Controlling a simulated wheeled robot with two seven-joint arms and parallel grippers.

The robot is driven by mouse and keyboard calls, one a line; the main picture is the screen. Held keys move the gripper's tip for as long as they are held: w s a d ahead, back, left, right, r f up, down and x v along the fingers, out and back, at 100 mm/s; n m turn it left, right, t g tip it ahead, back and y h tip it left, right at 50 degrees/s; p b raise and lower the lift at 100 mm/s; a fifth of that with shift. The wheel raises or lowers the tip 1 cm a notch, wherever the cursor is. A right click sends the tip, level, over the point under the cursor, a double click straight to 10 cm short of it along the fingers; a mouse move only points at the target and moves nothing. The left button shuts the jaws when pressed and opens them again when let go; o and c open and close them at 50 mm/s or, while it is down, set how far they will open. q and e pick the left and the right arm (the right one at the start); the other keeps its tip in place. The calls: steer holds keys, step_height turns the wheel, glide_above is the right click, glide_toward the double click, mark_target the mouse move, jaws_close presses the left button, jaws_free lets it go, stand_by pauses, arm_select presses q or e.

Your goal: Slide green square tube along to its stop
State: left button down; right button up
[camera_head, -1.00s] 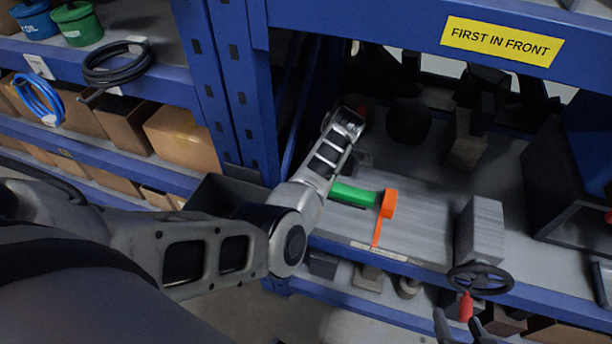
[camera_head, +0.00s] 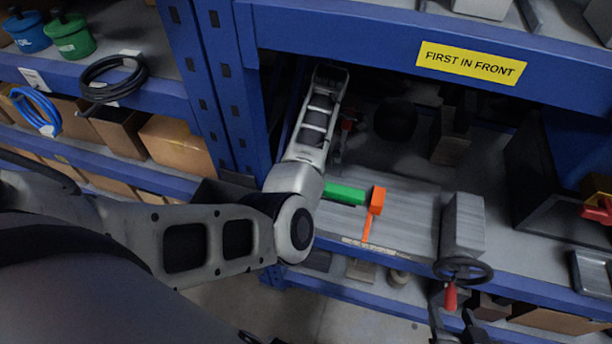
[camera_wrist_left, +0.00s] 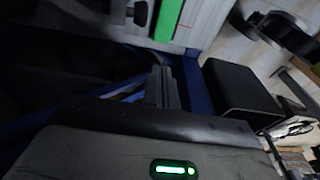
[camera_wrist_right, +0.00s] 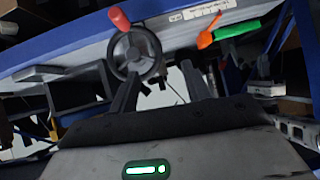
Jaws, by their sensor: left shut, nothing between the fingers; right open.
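The green square tube (camera_head: 344,193) lies on a grey board inside the blue rack bay. Its right end is at an orange upright piece (camera_head: 374,202); I cannot tell whether they touch. My left arm covers its left end. The tube shows at the top of the left wrist view (camera_wrist_left: 168,18), beyond my left gripper (camera_wrist_left: 160,78), which is shut, empty and apart from it. My left fingers cannot be made out in the head view. My right gripper (camera_wrist_right: 160,76) is open and empty, near the handwheel and well right of the tube (camera_wrist_right: 238,30).
A handwheel (camera_head: 463,270) with a red handle stands at the shelf's front edge, with a grey block (camera_head: 462,225) behind it. A dark box (camera_wrist_left: 240,92) is near my left gripper. The rack's upper beam (camera_head: 380,38) hangs over the bay, and a blue upright stands left.

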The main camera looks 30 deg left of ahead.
arm_select(q)
steer(key=shift+t+h, duration=0.3)
steer(key=shift+h, duration=0.6)
steer(key=f+b, duration=0.1)
steer(key=f, duration=0.2)
steer(key=a+f+b, duration=0.1)
steer(key=f, duration=0.3)
steer(key=a+f+b, duration=0.1)
steer(key=f, duration=0.2)
steer(key=shift+s+a+f+b, duration=0.15)
steer(key=shift+s+b, duration=0.2)
steer(key=shift+s, duration=0.05)
arm_select(e)
steer(key=shift+w+a+f+t+y, duration=0.15)
steer(key=shift+a+f, duration=0.1)
steer(key=shift+f, duration=0.3)
steer(key=shift+a+f+t+y, duration=0.15)
steer(key=shift+a+f, duration=0.1)
steer(key=shift+f, duration=0.3)
